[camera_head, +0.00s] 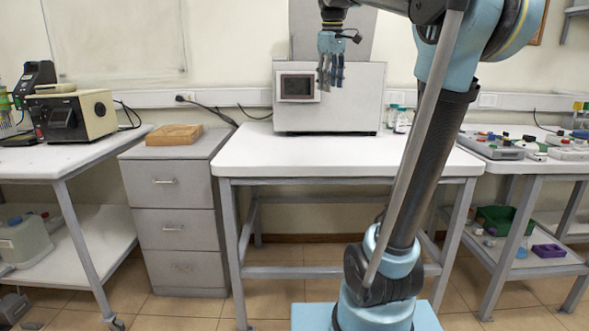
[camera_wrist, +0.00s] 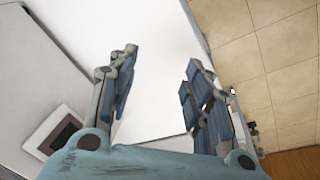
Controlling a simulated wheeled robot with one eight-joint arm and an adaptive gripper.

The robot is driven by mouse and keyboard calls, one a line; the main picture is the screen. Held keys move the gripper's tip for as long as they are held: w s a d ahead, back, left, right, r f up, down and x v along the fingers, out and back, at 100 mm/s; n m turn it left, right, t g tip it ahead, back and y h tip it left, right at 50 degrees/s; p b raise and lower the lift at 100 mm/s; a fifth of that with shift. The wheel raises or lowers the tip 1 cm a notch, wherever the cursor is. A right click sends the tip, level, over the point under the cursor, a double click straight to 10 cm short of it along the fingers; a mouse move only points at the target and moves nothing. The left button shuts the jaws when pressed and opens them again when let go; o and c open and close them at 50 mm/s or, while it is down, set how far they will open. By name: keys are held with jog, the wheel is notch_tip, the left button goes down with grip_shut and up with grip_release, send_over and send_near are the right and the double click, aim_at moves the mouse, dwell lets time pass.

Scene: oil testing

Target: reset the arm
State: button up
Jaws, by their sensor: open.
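My gripper (camera_head: 330,72) hangs in front of the white testing machine (camera_head: 345,108) on the middle table, fingers pointing down. In the wrist view my gripper (camera_wrist: 155,90) is open with its two blue-padded fingers apart and nothing between them. The white tabletop (camera_wrist: 165,50) lies beyond the fingers in that view. The machine's small dark screen (camera_head: 298,87) is close beside the gripper in the head view, and it also shows at the lower left of the wrist view (camera_wrist: 66,132).
Small bottles (camera_head: 398,118) stand right of the machine, near my arm. The front of the middle table (camera_head: 300,158) is bare. A grey drawer cabinet (camera_head: 172,220) with a wooden box (camera_head: 174,134) stands left. A side table (camera_head: 515,168) with trays stands right.

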jog(key=s+d+f+m, duration=0.2)
jog(key=s+f, duration=0.7)
jog(key=f, duration=0.5)
jog(key=s+d+f+m, duration=0.3)
jog(key=s+f, duration=0.6)
jog(key=f, duration=0.5)
jog(key=s+d+f+m, duration=0.2)
jog(key=s+f, duration=0.7)
jog(key=f, duration=0.5)
jog(key=shift+d+f+m, duration=0.2)
jog(key=shift+m, duration=0.7)
jog(key=shift+s, duration=0.1)
